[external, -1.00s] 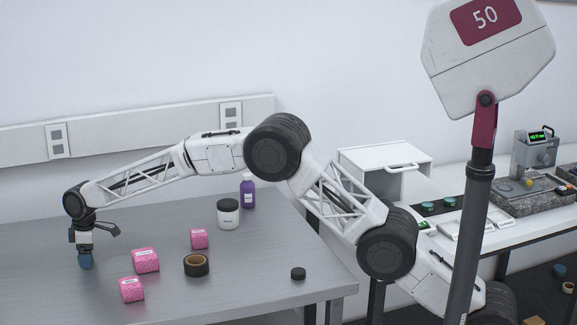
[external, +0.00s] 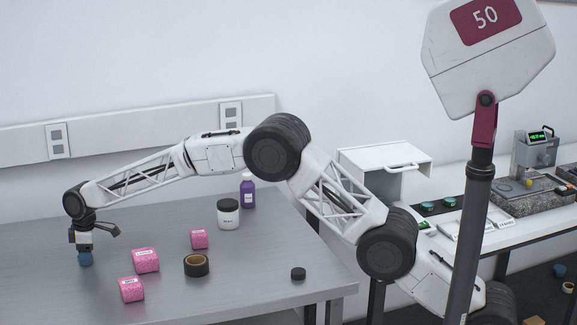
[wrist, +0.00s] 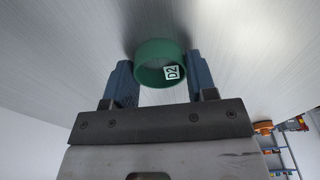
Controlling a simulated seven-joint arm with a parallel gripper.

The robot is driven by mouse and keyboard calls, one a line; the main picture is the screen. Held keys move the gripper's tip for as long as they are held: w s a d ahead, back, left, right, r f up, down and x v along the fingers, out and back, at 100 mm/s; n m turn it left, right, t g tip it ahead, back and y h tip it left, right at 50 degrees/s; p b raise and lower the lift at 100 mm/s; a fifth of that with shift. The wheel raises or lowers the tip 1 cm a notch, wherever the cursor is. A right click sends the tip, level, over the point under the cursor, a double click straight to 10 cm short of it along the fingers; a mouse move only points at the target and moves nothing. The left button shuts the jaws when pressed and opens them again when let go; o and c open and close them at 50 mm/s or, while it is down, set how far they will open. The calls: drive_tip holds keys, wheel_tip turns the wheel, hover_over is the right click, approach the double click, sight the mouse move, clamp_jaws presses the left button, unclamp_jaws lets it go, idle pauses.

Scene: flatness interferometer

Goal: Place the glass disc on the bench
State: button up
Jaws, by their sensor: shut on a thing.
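A green-rimmed disc with a white "D2" label (wrist: 154,48) sits between the two blue fingers of my gripper (wrist: 159,68) in the wrist view. My gripper is shut on it, with the bare metal surface behind it. In the external view my gripper (external: 85,259) points down close over the left part of the grey metal bench (external: 230,287). The disc cannot be made out there. Whether it touches the bench is hard to tell.
A second table (external: 480,240) holds an instrument (external: 534,150).

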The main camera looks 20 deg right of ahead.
wheel_tip(320, 180, up, 10)
idle(0.8)
idle(0.8)
drive_tip(key=w+d+r+m, duration=0.1)
drive_tip(key=w+d+m, duration=0.2)
drive_tip(key=w+d, duration=0.85)
drive_tip(key=w+d+r+m+t, duration=0.1)
drive_tip(key=w+d+r+m, duration=0.2)
drive_tip(key=d, duration=1.6)
drive_tip(key=w+d+m, duration=0.3)
drive_tip(key=w+d, duration=0.5)
drive_tip(key=d, duration=0.7)
drive_tip(key=s+d+m, duration=0.1)
drive_tip(key=d+m, duration=0.2)
drive_tip(key=d, duration=1.3)
drive_tip(key=s+d+r+m+h, duration=0.1)
drive_tip(key=s+d+m, duration=0.1)
drive_tip(key=d, duration=1.4)
drive_tip(key=s+d+m, duration=0.1)
drive_tip(key=d+m, duration=0.3)
drive_tip(key=d, duration=1.1)
drive_tip(key=shift+s+d+r, duration=0.35)
drive_tip(key=shift+s+d, duration=0.05)
